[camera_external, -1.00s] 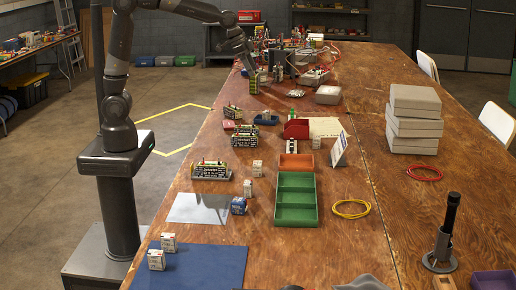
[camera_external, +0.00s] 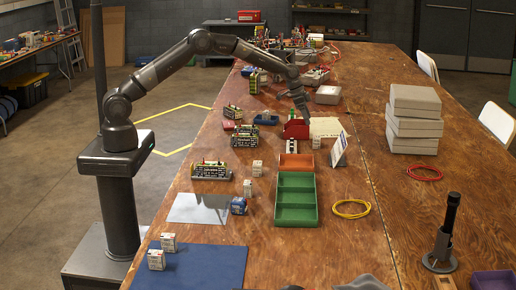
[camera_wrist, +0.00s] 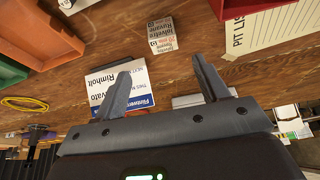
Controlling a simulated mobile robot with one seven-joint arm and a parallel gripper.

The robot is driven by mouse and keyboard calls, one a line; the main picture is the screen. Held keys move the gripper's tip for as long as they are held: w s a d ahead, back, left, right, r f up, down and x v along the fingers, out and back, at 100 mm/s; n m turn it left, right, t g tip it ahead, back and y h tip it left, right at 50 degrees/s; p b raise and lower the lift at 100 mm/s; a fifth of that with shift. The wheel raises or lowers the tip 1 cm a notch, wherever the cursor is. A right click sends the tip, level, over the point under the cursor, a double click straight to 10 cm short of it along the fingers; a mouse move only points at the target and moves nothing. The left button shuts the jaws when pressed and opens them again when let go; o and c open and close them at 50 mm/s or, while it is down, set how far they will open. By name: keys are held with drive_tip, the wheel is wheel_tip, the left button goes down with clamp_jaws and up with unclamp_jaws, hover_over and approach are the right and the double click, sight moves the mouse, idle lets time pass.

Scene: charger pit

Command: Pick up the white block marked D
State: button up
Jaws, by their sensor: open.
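Several small white blocks with printed sides stand on the table; I cannot read a D on any. In the external view one block (camera_external: 316,142) stands right of the orange tray, two more (camera_external: 257,168) (camera_external: 248,188) stand left of the trays, and a pair (camera_external: 168,242) (camera_external: 156,259) is at the blue mat. My gripper (camera_external: 304,115) is above the table by the red bin. In the wrist view my gripper (camera_wrist: 161,70) is open and empty, with a printed white block (camera_wrist: 162,36) beyond the fingertips, apart from them.
A white-and-blue sign (camera_external: 339,150) stands near the block by the orange tray (camera_external: 297,160). The red bin (camera_external: 297,129), paper list (camera_external: 326,127) and green tray (camera_external: 297,222) are close by. Grey boxes (camera_external: 414,130) are stacked right. Bare table lies around the yellow cable (camera_external: 351,209).

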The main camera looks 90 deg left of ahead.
sight(316, 137)
drive_tip(key=x, duration=0.6)
drive_tip(key=shift+w+a+f, duration=0.1)
drive_tip(key=shift+a+f, duration=0.15)
drive_tip(key=shift+a, duration=0.1)
drive_tip(key=shift+x, duration=2.8)
drive_tip(key=shift+w+d, duration=0.1)
drive_tip(key=shift+w, duration=0.05)
drive_tip(key=c, duration=1.1)
drive_tip(key=shift+o, duration=0.2)
drive_tip(key=shift+r, duration=0.1)
